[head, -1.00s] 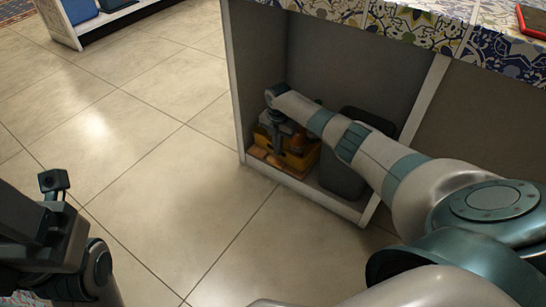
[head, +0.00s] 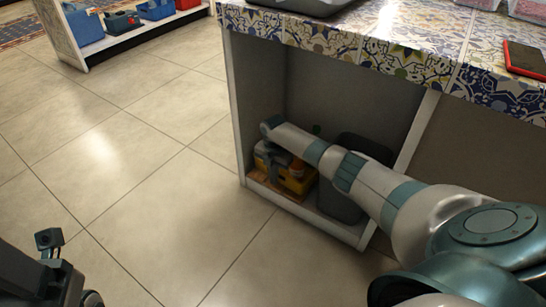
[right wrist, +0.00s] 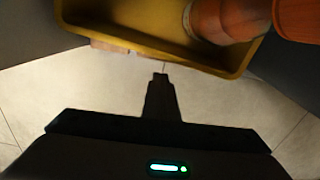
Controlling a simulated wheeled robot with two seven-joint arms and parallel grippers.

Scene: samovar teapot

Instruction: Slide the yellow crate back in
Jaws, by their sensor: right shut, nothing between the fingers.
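The yellow crate (head: 297,184) stands low inside the open cabinet bay, partly hidden by my right arm. In the right wrist view the crate (right wrist: 120,27) fills the top, with its near rim facing my gripper. Orange-brown rounded items (right wrist: 225,18) are in its right part. My right gripper (right wrist: 160,76) is shut and empty, its tips apart from the rim in the picture; whether they touch it is unclear. In the head view the right gripper (head: 268,160) is at the bay's left side by the crate. At lower left is my dark left gripper (head: 50,240), its fingers unclear.
A dark grey bin (head: 340,200) stands right of the crate. The cabinet's white left side (head: 236,125) and bottom edge (head: 310,217) frame the bay. A tiled counter (head: 350,45) overhangs it. The tiled floor (head: 140,190) in front is clear.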

